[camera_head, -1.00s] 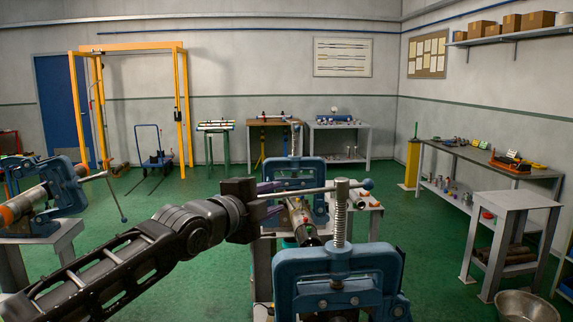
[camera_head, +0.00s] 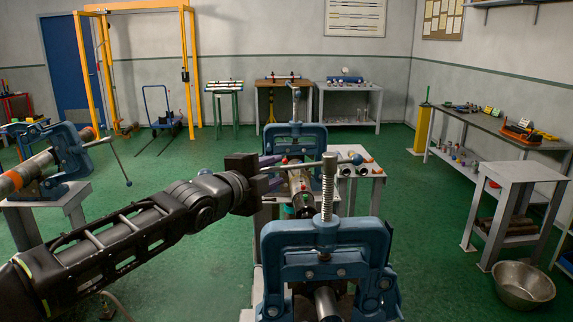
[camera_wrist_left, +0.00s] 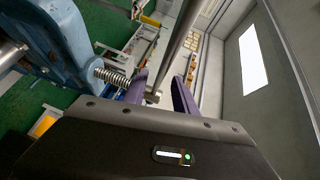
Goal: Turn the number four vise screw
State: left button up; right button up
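The nearest blue vise (camera_head: 325,245) stands at the front centre of the head view, with a pipe end low in its frame. Its upright threaded screw (camera_head: 328,190) carries a long metal cross bar (camera_head: 345,161) with a ball end. I cannot read a number on it. My left gripper (camera_head: 272,172) is at the left end of this bar. In the left wrist view the bar (camera_wrist_left: 180,45) runs down between the two purple fingers (camera_wrist_left: 160,93), which are apart with gaps beside it. The screw also shows there (camera_wrist_left: 113,77). My right gripper is out of view.
Another blue vise (camera_head: 295,138) stands just behind, holding a pipe. A third vise (camera_head: 70,150) with a pipe is on a stand at the left. A grey table (camera_head: 505,175) and a metal bowl (camera_head: 524,290) are at the right. Green floor between them is clear.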

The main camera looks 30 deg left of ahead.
pick_arm(q)
jog(key=w, duration=0.2)
jog(key=w+p, duration=0.1)
jog(key=w, duration=0.1)
jog(key=w+p, duration=0.1)
jog(key=w, duration=0.1)
jog(key=shift+a+f, duration=0.15)
jog(key=shift+f, duration=0.25)
jog(key=shift+c, duration=0.3)
grip_shut()
jog(key=shift+f, duration=0.1)
dwell(0.6)
